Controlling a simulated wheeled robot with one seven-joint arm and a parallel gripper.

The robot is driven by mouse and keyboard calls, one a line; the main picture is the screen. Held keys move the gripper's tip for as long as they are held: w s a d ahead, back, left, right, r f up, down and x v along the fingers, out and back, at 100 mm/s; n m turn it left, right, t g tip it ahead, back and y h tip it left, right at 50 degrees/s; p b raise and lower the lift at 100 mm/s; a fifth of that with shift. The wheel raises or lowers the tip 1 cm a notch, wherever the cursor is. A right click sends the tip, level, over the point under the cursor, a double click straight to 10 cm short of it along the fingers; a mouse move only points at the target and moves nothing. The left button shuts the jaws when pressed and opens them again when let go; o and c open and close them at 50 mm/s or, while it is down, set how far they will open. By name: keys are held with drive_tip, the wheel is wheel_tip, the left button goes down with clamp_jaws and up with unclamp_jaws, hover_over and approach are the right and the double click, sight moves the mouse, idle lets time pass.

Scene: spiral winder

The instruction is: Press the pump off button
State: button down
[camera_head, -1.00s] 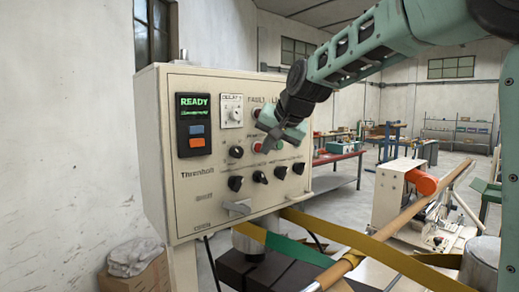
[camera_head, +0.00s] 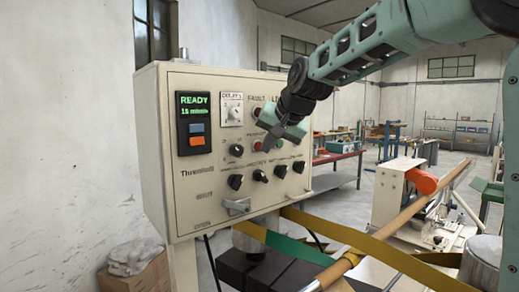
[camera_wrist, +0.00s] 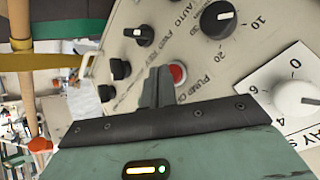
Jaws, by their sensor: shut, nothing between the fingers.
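The cream control panel (camera_head: 185,205) stands left of centre in the head view. A red button (camera_wrist: 178,73) shows in the wrist view, with a label beside it that starts with "PUMP" and is partly covered. In the head view what looks like the same button (camera_head: 256,147) is largely behind my gripper (camera_head: 268,143). My gripper's fingers (camera_wrist: 158,76) are shut and empty. They are in front of the panel and overlap the button's edge in the wrist view. I cannot tell whether they touch it.
Several black knobs (camera_head: 236,183) line the panel's lower part. A display (camera_head: 193,105) reads READY. A yellow strap (camera_head: 350,237) and a long roller (camera_head: 400,218) lie at lower right.

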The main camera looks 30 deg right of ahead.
drive_tip(key=shift+s+d, duration=0.1)
drive_tip(key=shift+s, duration=0.2)
drive_tip(key=shift+s+d+b, duration=0.25)
drive_tip(key=shift+s+b, duration=0.3)
drive_tip(key=shift+s, duration=0.7)
drive_tip(key=shift+s+d+b, duration=0.2)
drive_tip(key=shift+s+b, duration=0.35)
drive_tip(key=shift+s, duration=0.7)
drive_tip(key=s+a+f+n+g+y+b, duration=0.1)
drive_tip(key=s+a+f+n+g+b, duration=0.1)
drive_tip(key=s+a+f, duration=0.35)
drive_tip(key=s+a+f+n+g+b, duration=0.1)
drive_tip(key=s+a+f+n+b, duration=0.15)
drive_tip(key=a+f, duration=0.45)
drive_tip(key=s+a+f+n+g+y+b, duration=0.1)
drive_tip(key=s+a+f+n+g, duration=0.15)
drive_tip(key=a+f, duration=0.4)
drive_tip(key=s+a+f+n+g+h+b, duration=0.2)
drive_tip(key=s+f+n, duration=0.5)
drive_tip(key=s+f, duration=1)
drive_tip(key=shift+s+f+g+b, duration=0.15)
drive_tip(key=shift+s+g+b, duration=0.65)
drive_tip(key=shift+s, duration=0.2)
